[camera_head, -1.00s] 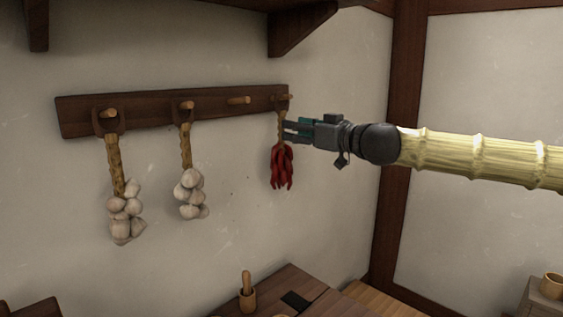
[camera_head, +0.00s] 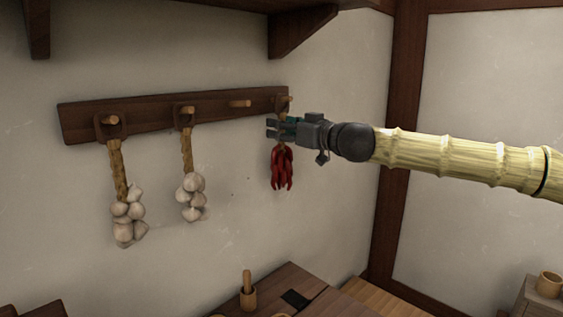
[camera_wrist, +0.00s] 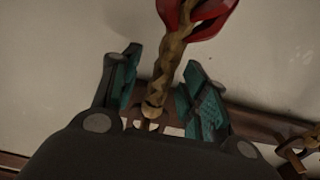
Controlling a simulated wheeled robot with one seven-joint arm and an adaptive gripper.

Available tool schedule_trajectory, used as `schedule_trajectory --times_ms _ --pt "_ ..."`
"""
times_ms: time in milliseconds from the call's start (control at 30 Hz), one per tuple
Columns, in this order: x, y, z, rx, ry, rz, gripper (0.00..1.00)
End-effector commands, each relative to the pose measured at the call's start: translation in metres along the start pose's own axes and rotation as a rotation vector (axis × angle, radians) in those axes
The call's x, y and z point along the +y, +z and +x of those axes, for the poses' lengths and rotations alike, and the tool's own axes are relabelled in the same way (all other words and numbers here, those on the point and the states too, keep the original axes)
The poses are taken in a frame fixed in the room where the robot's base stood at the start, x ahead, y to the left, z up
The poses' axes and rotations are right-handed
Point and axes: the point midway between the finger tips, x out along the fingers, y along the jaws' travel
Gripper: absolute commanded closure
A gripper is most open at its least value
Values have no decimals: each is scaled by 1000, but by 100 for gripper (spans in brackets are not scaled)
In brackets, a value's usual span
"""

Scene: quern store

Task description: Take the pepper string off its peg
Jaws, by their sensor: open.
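The pepper string, a bunch of red peppers (camera_head: 282,169) on a braided cord, hangs at the right end of the dark peg rail (camera_head: 150,118). The peg (camera_head: 286,99) that holds it shows just above my gripper. My gripper (camera_head: 272,128) reaches in from the right at the height of the cord, above the peppers, and hides part of the cord. In the wrist view, my gripper (camera_wrist: 158,88) is open, with the braided cord (camera_wrist: 170,62) between its two teal-padded fingers. The red peppers (camera_wrist: 200,12) show at the top of that view.
Two garlic braids (camera_head: 130,213) and (camera_head: 190,190) hang from pegs to the left. A bare peg (camera_head: 240,104) lies between them and the pepper string. A bracketed shelf (camera_head: 303,30) is above.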

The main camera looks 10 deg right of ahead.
Motion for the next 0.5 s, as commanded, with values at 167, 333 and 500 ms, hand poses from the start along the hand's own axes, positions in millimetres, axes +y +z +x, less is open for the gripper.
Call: schedule_trajectory --times_ms 167,333,500 --pt "0 1 1 0 0 0 55" --pt "0 0 1 0 0 0 68" --pt "0 0 1 0 0 0 99"
